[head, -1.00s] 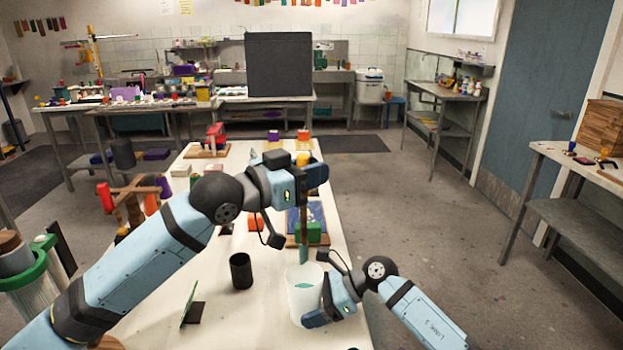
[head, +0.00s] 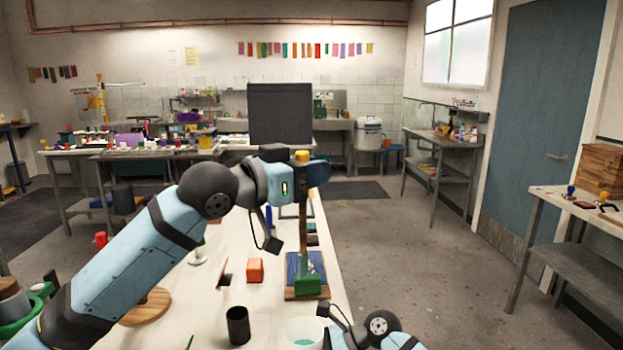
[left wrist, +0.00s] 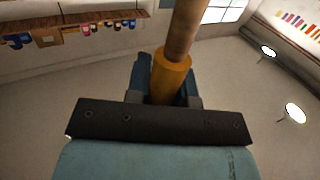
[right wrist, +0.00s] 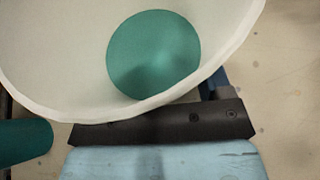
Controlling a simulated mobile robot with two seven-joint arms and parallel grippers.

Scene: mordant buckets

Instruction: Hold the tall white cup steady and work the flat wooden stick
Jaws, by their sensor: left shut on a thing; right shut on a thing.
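The flat wooden stick (head: 303,225) hangs close to upright from my left gripper (head: 303,172), which is shut on its orange upper part; the orange collar (left wrist: 172,78) also shows between the fingers in the left wrist view. In the head view, the stick's lower end overlaps a green block behind it and lies above the cup rim, apart from it. The tall white cup (head: 305,324) is at the bottom edge, with teal liquid (right wrist: 153,55) inside. My right gripper (right wrist: 214,86) is shut on the cup at its side; the cup hides part of its fingers.
A black cup (head: 238,326) stands left of the white cup. An orange block (head: 255,270) and a green block (head: 308,285) on a blue-and-wood board are behind on the white table (head: 190,300). A round wooden base (head: 148,306) is left, below my left arm.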

